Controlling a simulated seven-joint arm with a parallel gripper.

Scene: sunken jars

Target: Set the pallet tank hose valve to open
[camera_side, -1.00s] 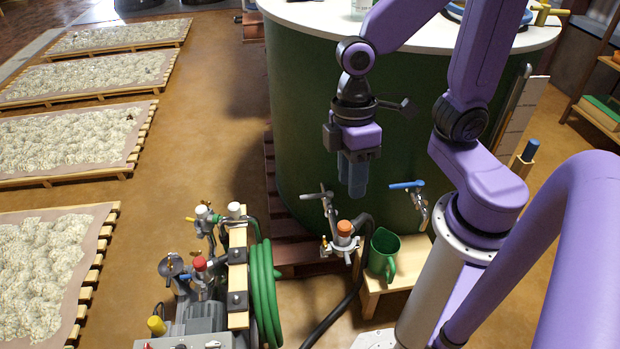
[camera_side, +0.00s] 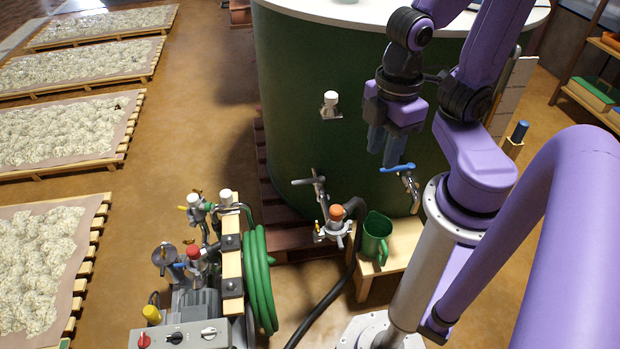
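The green tank (camera_side: 290,110) stands on a reddish wooden pallet (camera_side: 268,180). Low on its wall is a valve with a grey lever (camera_side: 306,181). Below that lever are an orange-capped fitting (camera_side: 337,213) and a black hose (camera_side: 338,290). To the right, a metal tap with a blue lever (camera_side: 397,168) sticks out of the tank; its lever lies roughly level. My gripper (camera_side: 385,158) points down just above and beside the blue lever, right of the grey lever. Whether it touches the blue lever is unclear. Nothing shows between its fingers, and their gap is hard to judge.
A green jug (camera_side: 376,238) stands on a small wooden stool (camera_side: 405,240) below the tap. A pump unit (camera_side: 200,320) with valves and a coiled green hose (camera_side: 260,280) stands to the left. A white-capped fitting (camera_side: 330,104) sticks out of the tank wall. Open floor lies left of the tank.

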